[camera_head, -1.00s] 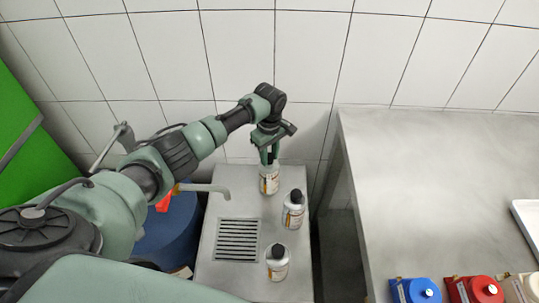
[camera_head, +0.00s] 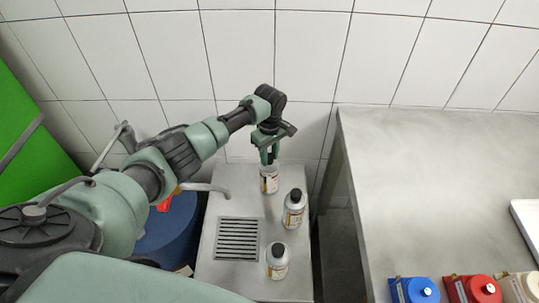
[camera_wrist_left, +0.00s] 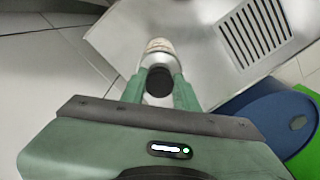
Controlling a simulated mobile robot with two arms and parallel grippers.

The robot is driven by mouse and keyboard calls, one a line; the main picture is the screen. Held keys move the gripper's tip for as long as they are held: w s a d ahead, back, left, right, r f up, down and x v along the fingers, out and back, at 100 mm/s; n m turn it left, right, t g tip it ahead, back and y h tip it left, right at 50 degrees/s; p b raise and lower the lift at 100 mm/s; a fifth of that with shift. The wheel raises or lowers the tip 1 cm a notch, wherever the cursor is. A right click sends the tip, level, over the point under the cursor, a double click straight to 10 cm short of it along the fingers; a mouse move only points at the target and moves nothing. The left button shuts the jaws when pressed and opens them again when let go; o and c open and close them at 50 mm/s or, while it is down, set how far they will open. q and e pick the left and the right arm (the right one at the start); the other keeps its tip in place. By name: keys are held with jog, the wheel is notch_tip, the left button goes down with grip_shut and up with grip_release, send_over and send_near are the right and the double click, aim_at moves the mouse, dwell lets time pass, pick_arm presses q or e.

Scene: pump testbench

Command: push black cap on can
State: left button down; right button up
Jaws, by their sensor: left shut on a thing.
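A white can with a printed label (camera_head: 269,184) stands upright at the far end of the metal bench top. My left gripper (camera_head: 269,162) points down over it, with its green fingers at the can's top. In the left wrist view, the black cap (camera_wrist_left: 158,82) sits between the two fingertips (camera_wrist_left: 159,88), and the can (camera_wrist_left: 159,47) shows just beyond it. The gripper is shut on the black cap. The cap's seating on the can is hidden. My right gripper is out of view.
Two similar black-capped cans (camera_head: 293,212) (camera_head: 277,265) stand nearer on the same bench top, beside a drain grate (camera_head: 237,240). A blue drum (camera_head: 166,235) is at the left. A grey table (camera_head: 440,190) lies across a gap to the right, and a tiled wall rises behind.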

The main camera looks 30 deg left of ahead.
pick_arm(q)
jog(key=c, duration=1)
grip_release()
jog(key=shift+f, duration=0.1)
jog(key=shift+o, duration=0.2)
jog(key=o, duration=0.9)
jog(key=shift+r+p, duration=1.3)
jog(key=shift+p, duration=0.25)
jog(key=shift+r+p, duration=2.25)
jog(key=shift+p, duration=0.3)
jog(key=shift+f, duration=0.1)
